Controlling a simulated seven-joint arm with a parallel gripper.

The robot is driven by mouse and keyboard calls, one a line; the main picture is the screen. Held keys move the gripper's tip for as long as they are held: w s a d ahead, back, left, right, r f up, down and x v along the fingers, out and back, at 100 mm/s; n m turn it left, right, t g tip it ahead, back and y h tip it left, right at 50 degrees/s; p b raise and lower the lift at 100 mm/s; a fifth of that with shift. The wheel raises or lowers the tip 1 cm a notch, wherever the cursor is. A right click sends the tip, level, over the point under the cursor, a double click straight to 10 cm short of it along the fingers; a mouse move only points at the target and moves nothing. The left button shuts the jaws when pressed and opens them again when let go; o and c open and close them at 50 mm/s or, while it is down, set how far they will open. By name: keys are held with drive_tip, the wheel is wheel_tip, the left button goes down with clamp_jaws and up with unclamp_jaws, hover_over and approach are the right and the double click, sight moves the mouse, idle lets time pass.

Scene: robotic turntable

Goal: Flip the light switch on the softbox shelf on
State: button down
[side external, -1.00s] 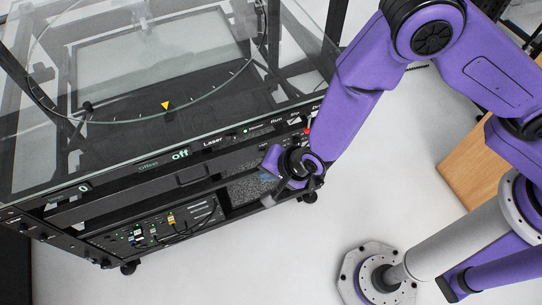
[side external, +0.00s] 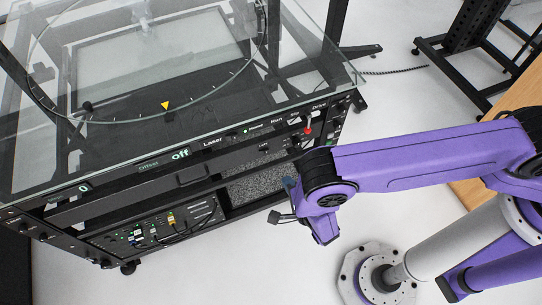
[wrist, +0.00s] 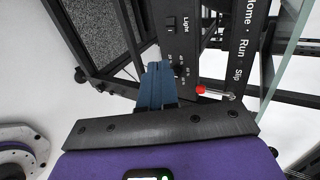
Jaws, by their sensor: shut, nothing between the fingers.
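In the wrist view a small black switch (wrist: 171,22) beside the word "Light" sits on the dark front panel (wrist: 208,40). I cannot tell whether it is on or off. My gripper (wrist: 156,70) has its blue fingers shut together and empty. The fingertips appear below the switch in the picture, apart from it. In the side view my gripper (side external: 288,182) hangs in front of the rack's right end, by the grey speckled panel; my arm comes in from the right. The switch is too small to make out clearly there.
A red-tipped lever (wrist: 205,91) sticks out of the panel right of my fingers; it also shows in the side view (side external: 308,130). A glass top (side external: 215,130) overhangs the rack. A wooden table (side external: 488,130) stands at right.

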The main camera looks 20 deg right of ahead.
approach(267, 152)
wheel_tip(267, 152, down, 3)
drive_tip(key=w, duration=0.4)
drive_tip(key=shift+w+f, duration=0.1)
drive_tip(key=shift+w, duration=0.65)
